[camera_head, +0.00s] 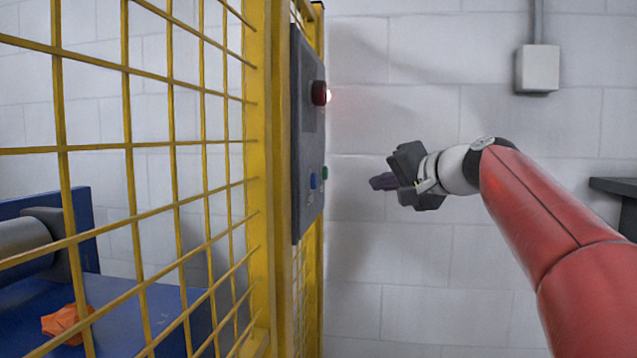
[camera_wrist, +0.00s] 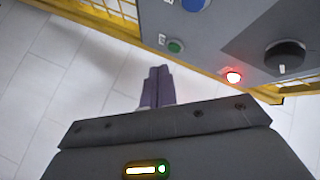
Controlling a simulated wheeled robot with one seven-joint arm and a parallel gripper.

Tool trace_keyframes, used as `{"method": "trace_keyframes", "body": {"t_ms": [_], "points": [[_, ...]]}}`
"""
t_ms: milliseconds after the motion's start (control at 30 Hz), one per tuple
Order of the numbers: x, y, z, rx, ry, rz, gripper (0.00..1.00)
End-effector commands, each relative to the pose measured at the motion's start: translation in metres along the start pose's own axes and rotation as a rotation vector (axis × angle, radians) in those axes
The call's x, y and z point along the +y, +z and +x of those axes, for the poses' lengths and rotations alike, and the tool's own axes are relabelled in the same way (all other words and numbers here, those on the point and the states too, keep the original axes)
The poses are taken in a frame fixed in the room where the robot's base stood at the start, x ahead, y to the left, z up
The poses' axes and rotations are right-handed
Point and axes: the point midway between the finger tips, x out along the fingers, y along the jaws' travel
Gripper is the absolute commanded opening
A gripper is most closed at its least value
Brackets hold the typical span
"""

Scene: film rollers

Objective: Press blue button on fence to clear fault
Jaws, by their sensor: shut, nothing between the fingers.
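The blue button (camera_head: 313,180) is on the dark control panel (camera_head: 304,130) fixed to the yellow fence (camera_head: 262,150). In the wrist view the blue button (camera_wrist: 194,4) is at the top edge, partly cut off. My gripper (camera_head: 383,182) is shut and empty, right of the panel and apart from it, with its fingers towards the panel. In the wrist view my shut fingertips (camera_wrist: 158,86) show below the green button (camera_wrist: 175,46). The green button (camera_head: 325,172) is beside the blue one in the head view.
A red lit lamp (camera_wrist: 233,77) and a black knob (camera_wrist: 285,57) are on the panel. Behind the fence are a blue machine (camera_head: 150,310), a roller (camera_head: 22,236) and an orange crumpled piece (camera_head: 66,323).

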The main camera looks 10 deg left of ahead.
Motion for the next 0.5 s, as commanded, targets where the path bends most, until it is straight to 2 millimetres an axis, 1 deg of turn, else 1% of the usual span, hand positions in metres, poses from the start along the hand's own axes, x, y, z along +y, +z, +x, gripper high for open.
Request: {"method": "trace_keyframes", "body": {"t_ms": [167, 500], "points": [[-0.011, 0.01, 0.013, -0.004, -0.002, -0.002, 0.0], [-0.035, 0.033, 0.045, -0.003, 0.0, 0.0, 0.0]]}}
